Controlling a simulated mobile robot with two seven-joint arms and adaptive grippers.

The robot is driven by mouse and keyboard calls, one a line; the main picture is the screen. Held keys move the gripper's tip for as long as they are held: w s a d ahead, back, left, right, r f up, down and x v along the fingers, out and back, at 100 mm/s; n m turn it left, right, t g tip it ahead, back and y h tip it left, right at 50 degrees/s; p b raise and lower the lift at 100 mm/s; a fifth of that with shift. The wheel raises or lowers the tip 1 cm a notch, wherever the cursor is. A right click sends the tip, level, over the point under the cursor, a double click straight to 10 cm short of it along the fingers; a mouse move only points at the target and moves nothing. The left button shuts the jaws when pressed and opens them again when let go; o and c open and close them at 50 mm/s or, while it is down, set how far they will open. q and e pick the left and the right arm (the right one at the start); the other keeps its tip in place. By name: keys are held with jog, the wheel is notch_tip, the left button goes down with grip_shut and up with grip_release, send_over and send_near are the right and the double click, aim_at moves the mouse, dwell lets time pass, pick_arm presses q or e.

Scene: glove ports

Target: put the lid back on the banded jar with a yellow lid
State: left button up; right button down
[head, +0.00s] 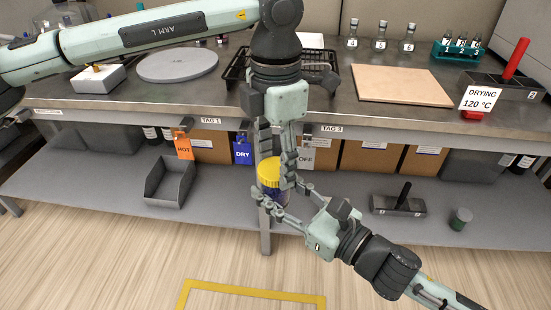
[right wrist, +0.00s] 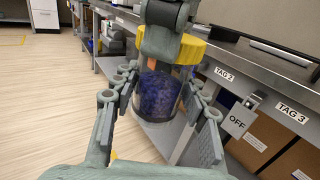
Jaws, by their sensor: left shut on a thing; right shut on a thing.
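The jar (head: 270,190) has clear walls and dark blue contents; it is upright in front of the bench edge. It also shows in the right wrist view (right wrist: 158,97). The yellow lid (head: 269,174) is at the jar's top, seen also in the right wrist view (right wrist: 190,50). My left gripper (head: 274,163) comes down from above and is shut on the lid. My right gripper (head: 275,194) reaches in from the lower right, shut around the jar's body (right wrist: 163,103). The left gripper hides part of the lid; I cannot tell whether it is seated.
The bench (head: 310,110) edge is just behind the jar, with hanging tags, including a blue DRY tag (head: 243,152). The floor in front is clear.

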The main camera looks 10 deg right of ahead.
pick_arm(q)
jog(key=m, duration=1.2)
jog(key=shift+m, duration=0.4)
jog(key=m, duration=0.4)
jog(key=shift+m, duration=0.4)
jog(key=o, duration=1.3)
jog(key=shift+o, duration=0.2)
notch_tip(320, 180, up, 12)
jog(key=shift+f, duration=0.1)
